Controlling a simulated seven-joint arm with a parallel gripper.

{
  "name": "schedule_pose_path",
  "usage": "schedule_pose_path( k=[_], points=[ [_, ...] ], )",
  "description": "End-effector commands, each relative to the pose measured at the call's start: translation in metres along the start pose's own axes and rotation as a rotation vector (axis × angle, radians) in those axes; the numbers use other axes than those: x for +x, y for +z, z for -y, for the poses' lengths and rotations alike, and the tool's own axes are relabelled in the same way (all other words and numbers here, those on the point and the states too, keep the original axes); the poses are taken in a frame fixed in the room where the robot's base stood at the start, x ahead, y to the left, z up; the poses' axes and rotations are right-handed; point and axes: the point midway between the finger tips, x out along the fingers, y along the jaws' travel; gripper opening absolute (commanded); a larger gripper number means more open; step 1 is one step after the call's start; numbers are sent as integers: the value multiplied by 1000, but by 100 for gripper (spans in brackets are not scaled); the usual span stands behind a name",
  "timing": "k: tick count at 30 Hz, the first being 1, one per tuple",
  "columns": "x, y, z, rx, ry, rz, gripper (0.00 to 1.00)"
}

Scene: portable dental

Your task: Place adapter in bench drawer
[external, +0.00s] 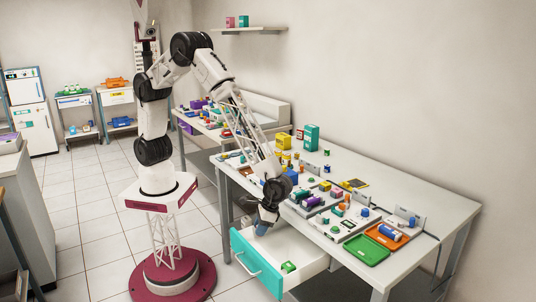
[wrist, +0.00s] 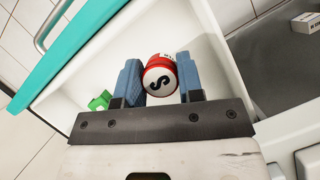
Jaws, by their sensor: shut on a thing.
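My gripper (wrist: 158,78) is shut on a red and white cylinder (wrist: 160,75) marked with a black S, held between its two blue fingers. I cannot tell from its looks whether this cylinder is the adapter. The bench drawer (external: 310,262) is pulled open, white inside with a teal front. It also shows below my gripper in the wrist view (wrist: 60,100). In the external view my gripper (external: 262,228) points down over the drawer's back left part, and the cylinder is hidden there. I cannot tell how far the cylinder is above the drawer floor.
A green block (external: 288,267) lies in the drawer near its front; the rest of the visible floor is clear. The bench top (external: 425,198) above carries many small coloured parts, a green tray (external: 365,250) and an orange tray (external: 388,240) close to the drawer.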

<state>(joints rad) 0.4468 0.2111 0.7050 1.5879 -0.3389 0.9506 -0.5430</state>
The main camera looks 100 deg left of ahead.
Motion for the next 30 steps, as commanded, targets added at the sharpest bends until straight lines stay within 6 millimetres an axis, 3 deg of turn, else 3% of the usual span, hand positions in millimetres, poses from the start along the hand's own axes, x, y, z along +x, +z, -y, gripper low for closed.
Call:
schedule_pose_path(
  k=[6,20,30],
  points=[
    [25,-11,0,1,0,0,7],
    [32,-13,0,1,0,0,7],
    [60,-25,0,0,-1,1,7]
  ],
)
